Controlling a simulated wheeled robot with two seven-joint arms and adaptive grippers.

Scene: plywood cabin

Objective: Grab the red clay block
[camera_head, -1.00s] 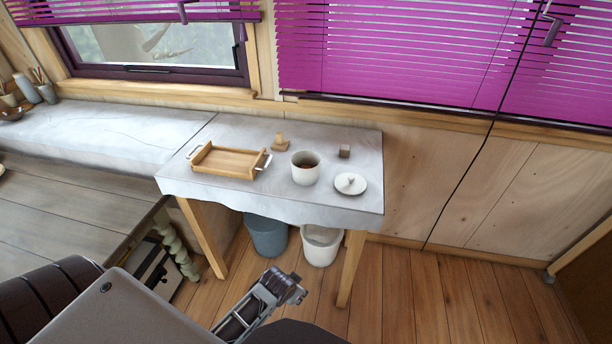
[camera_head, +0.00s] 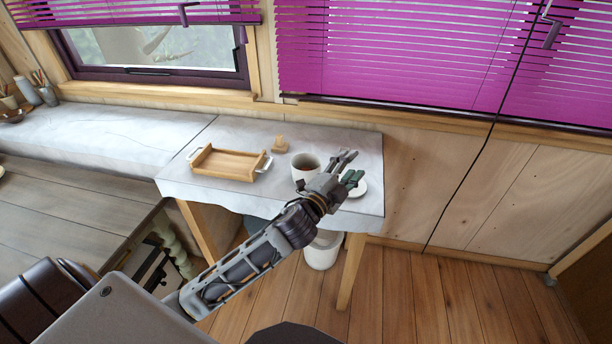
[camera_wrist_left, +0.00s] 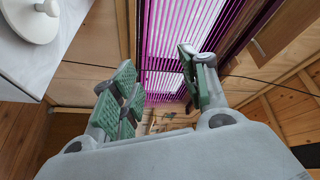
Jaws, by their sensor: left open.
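No red clay block shows in the current views. The small brownish cube seen earlier at the table's back right is now hidden, apparently behind my left gripper (camera_head: 351,167). That gripper is open over the table's right part, in front of the white pot and the round lid. In the left wrist view its green-padded fingers (camera_wrist_left: 158,88) stand apart with nothing between them. My right gripper is not in view.
The cloth-covered table (camera_head: 230,132) holds a wooden tray (camera_head: 226,163), a small wooden piece (camera_head: 280,144), a white pot (camera_head: 299,162) and a white lid (camera_head: 361,188), which also shows in the left wrist view (camera_wrist_left: 33,22). A white bin (camera_head: 321,255) stands below.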

